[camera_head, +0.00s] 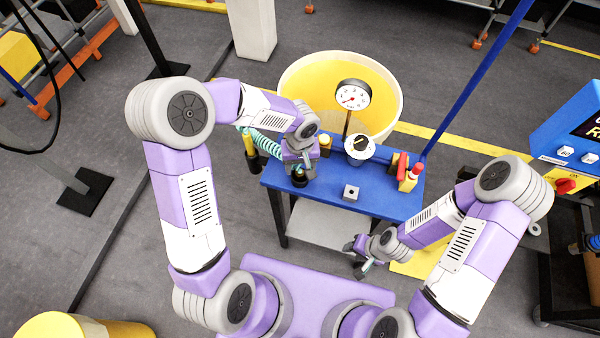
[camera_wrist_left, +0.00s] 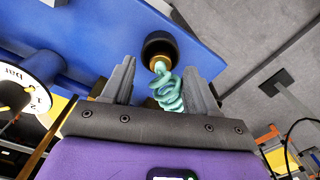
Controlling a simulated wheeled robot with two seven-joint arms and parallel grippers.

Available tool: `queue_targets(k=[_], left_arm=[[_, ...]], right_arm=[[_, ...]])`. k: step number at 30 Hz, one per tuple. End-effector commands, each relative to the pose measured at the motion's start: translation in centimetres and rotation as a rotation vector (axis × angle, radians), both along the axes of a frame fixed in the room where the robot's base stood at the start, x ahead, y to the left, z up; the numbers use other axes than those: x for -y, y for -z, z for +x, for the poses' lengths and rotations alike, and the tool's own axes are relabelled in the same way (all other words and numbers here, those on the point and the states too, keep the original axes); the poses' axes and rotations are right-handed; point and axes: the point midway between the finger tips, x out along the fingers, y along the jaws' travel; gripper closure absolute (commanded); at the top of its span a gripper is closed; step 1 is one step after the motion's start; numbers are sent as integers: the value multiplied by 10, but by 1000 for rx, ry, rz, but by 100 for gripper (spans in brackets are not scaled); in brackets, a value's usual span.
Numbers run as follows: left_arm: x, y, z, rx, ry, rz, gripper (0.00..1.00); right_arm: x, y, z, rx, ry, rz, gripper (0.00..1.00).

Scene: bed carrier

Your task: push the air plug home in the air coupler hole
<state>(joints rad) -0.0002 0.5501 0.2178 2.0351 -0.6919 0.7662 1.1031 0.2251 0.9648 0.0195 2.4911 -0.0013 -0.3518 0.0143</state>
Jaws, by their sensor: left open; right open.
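The air coupler is a black round socket (camera_wrist_left: 158,46) on the blue bench, at the top middle of the left wrist view. The brass air plug (camera_wrist_left: 160,64) is at its mouth, with a coiled teal hose (camera_wrist_left: 168,92) trailing back from it. I cannot tell how deep the plug sits. My left gripper (camera_wrist_left: 160,72) is open, its fingers on either side of the hose and apart from it. In the head view my left gripper (camera_head: 300,170) is over the left end of the bench and hides most of the plug. My right gripper (camera_head: 362,262) is open and empty in front of the bench.
The blue bench (camera_head: 325,198) bears a small metal block with a hole (camera_head: 350,193), a round dial (camera_head: 360,147), a pressure gauge (camera_head: 352,97) and red and yellow pieces (camera_head: 408,177). A large yellow tub (camera_head: 385,85) stands behind. A blue post (camera_head: 470,85) rises at the right.

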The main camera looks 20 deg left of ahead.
Motion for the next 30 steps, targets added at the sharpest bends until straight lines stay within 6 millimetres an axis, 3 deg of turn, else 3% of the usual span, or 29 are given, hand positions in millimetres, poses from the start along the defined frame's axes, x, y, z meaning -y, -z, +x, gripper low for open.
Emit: queue_targets(k=[6, 14, 25, 30], left_arm=[[-1, 28, 0, -2, 0, -1, 41], [-2, 30, 0, -1, -1, -1, 41], [-1, 30, 0, -1, 0, -1, 96], [-1, 30, 0, -1, 0, -1, 100]], right_arm=[[0, 1, 0, 1, 0, 0, 57], [0, 1, 0, 1, 0, 0, 57], [0, 1, 1, 1, -1, 0, 57], [0, 1, 1, 1, -1, 0, 57]])
